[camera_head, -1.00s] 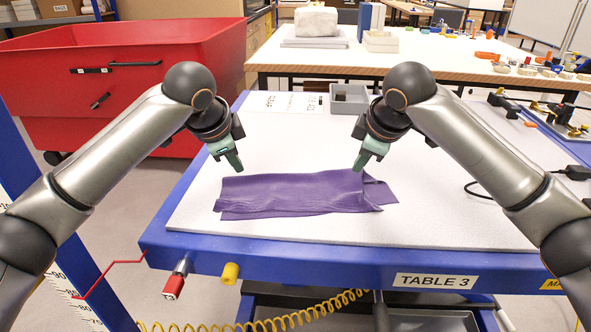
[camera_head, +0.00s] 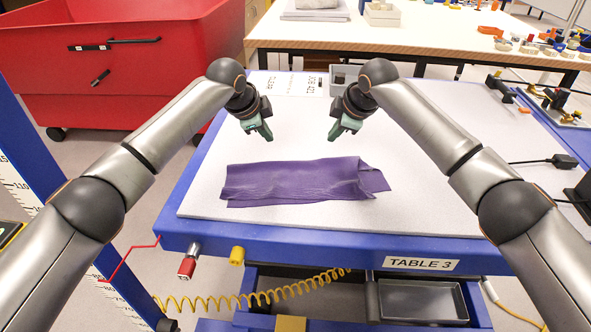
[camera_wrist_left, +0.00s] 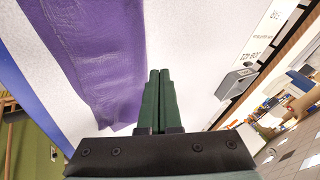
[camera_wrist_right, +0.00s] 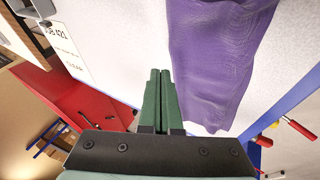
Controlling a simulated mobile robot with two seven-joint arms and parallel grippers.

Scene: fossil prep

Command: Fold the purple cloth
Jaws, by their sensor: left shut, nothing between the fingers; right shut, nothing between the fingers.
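The purple cloth (camera_head: 290,182) lies folded into a long flat strip on the white top of the table. Its right end shows an uneven flap, and a lower layer peeks out along the front edge. It also shows in the left wrist view (camera_wrist_left: 95,55) and the right wrist view (camera_wrist_right: 215,60). My left gripper (camera_head: 268,138) is shut and empty, above the table behind the cloth's left part. My right gripper (camera_head: 333,138) is shut and empty, above the table behind the cloth's right part. Neither touches the cloth.
A grey bin (camera_head: 345,73) and printed sheets (camera_head: 292,84) lie at the table's back. A black device and cable (camera_head: 562,161) are at the right. A red cart (camera_head: 130,60) stands at the left. The white table top (camera_head: 430,140) is clear around the cloth.

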